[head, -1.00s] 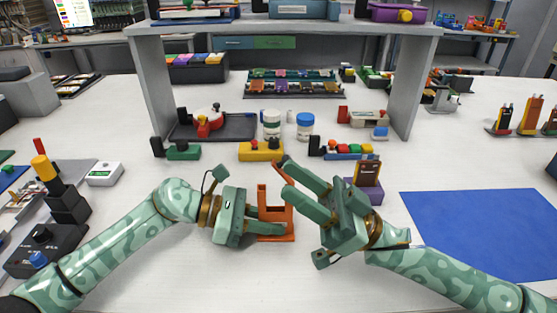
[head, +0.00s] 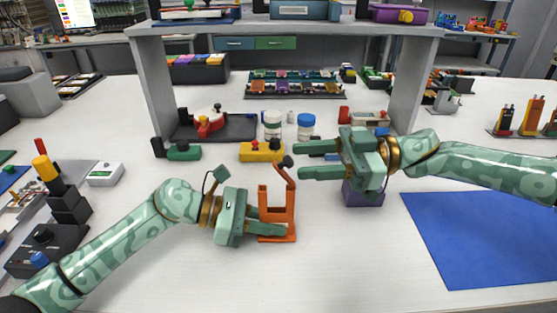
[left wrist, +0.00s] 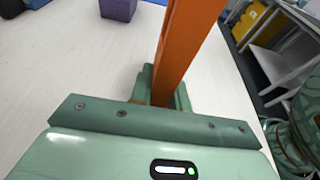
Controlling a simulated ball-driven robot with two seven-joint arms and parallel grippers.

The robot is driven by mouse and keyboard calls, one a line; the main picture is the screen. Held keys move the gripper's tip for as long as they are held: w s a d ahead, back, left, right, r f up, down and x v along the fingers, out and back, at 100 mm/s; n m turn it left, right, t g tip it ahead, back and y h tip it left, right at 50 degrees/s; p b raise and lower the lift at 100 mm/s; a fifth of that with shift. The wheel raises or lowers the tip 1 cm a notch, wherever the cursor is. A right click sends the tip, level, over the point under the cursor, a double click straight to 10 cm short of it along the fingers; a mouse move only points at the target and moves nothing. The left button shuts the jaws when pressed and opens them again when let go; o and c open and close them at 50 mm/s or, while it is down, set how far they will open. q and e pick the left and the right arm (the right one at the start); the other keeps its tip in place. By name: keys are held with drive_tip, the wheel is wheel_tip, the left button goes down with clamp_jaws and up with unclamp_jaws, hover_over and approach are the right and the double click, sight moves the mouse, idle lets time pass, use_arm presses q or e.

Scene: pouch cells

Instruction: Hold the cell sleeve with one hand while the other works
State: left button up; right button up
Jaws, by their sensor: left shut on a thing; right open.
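The orange cell sleeve (head: 278,214) stands upright on the white table, a U-shaped frame on a flat foot with a bent lever (head: 290,176) and dark knob at its top right. My left gripper (head: 282,228) is shut on its lower part; the left wrist view shows an orange upright (left wrist: 180,45) between the fingers. My right gripper (head: 302,160) is open and empty, fingers pointing left, just right of the lever and apart from it. It hovers over a purple block (head: 362,194), which also shows in the left wrist view (left wrist: 118,9). The block's top is hidden.
A yellow block (head: 261,151), white jars (head: 272,125) and a dark tray (head: 240,128) stand behind, under a grey shelf frame (head: 152,90). A blue mat (head: 480,238) lies at right. Black control boxes (head: 48,250) stand at left. The front middle table is clear.

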sight(290, 159)
drive_tip(key=a, duration=0.5)
drive_tip(key=shift+s+a, duration=0.3)
drive_tip(key=shift+c, duration=0.3)
clamp_jaws()
drive_tip(key=y, duration=0.1)
drive_tip(key=d+y, duration=0.2)
drive_tip(key=y, duration=0.1)
drive_tip(key=shift+r+g, duration=0.25)
drive_tip(key=shift+g, duration=0.15)
drive_tip(key=shift+d+n+g+y, duration=0.25)
drive_tip(key=shift+d+y, duration=0.25)
drive_tip(key=shift+y, duration=0.35)
drive_tip(key=shift+d+n+g+y, duration=0.2)
drive_tip(key=shift+d+y, duration=0.3)
drive_tip(key=shift+y, duration=0.35)
drive_tip(key=shift+d, duration=0.1)
